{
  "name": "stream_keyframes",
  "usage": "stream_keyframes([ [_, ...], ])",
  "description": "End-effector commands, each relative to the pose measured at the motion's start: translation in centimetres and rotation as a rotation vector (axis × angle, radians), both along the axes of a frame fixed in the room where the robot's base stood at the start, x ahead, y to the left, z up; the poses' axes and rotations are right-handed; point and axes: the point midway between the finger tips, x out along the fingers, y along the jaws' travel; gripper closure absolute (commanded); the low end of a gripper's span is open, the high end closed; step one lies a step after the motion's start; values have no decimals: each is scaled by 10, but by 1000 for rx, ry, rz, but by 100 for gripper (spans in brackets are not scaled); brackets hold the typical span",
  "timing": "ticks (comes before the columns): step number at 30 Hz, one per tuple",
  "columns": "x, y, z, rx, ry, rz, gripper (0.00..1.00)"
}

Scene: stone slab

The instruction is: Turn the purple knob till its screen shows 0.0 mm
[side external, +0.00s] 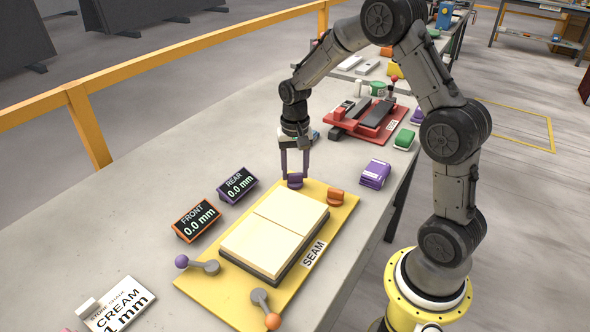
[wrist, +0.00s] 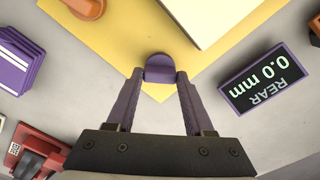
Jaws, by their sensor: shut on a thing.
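The purple knob (side external: 295,180) stands at the far corner of the yellow SEAM board (side external: 200,284). My gripper (side external: 295,172) points down over it with its fingers shut on it. In the wrist view the knob (wrist: 160,68) sits between the two purple fingertips of my gripper (wrist: 160,76). The purple-framed REAR screen (side external: 237,185) reads 0.0 mm, and it also reads 0.0 mm in the wrist view (wrist: 264,84). The orange-framed FRONT screen (side external: 196,219) reads 0.0 mm. The fingers hide part of the knob.
An orange knob (side external: 336,196) is on the board's right edge. Two pale slabs (side external: 275,232) lie mid-board. A purple-ended lever (side external: 198,264) and an orange-ended lever (side external: 265,305) are at the near end. A CREAM carton (side external: 118,306) lies near left. A red fixture (side external: 368,122) stands behind.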

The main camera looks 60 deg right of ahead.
Motion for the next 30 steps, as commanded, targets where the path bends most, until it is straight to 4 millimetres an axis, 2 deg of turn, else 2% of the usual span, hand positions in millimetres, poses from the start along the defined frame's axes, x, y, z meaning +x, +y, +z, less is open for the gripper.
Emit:
stream_keyframes([
  [9,1,-1,2,-3,-6,0,100],
  [10,1,-1,2,-3,-6,0,42],
  [14,1,-1,2,-2,-4,0,19],
  [24,1,0,3,-1,-2,1,18],
  [26,1,0,6,-1,-3,1,18],
  [30,2,-1,26,-3,-8,1,18],
])
